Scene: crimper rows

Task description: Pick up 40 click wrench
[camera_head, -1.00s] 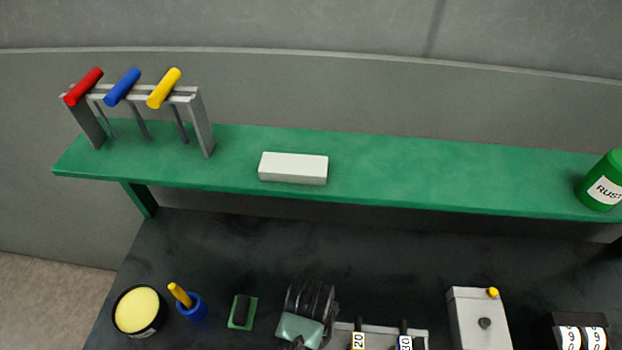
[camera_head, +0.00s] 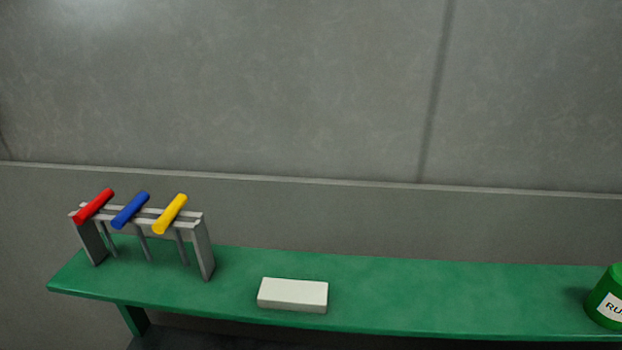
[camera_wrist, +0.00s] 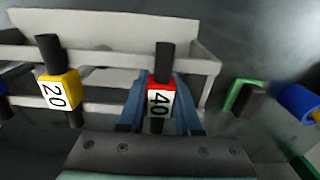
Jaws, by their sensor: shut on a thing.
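The 40 click wrench (camera_wrist: 161,98) has a red block with a white "40" label and a black shaft. It shows in the wrist view only. My gripper (camera_wrist: 160,105) is shut on it, with a blue finger on each side of the red block. The wrench is in front of the light grey rack (camera_wrist: 120,27). I cannot tell whether it still touches the rack. The head view shows neither my gripper nor the wrench.
A yellow "20" wrench (camera_wrist: 58,90) is to the left in the rack. A green-edged item (camera_wrist: 246,98) and a blue cup (camera_wrist: 297,101) are to the right. The head view shows a green shelf (camera_head: 420,290) with a screwdriver rack (camera_head: 203,250), a white block (camera_head: 292,294) and a green can (camera_head: 607,298).

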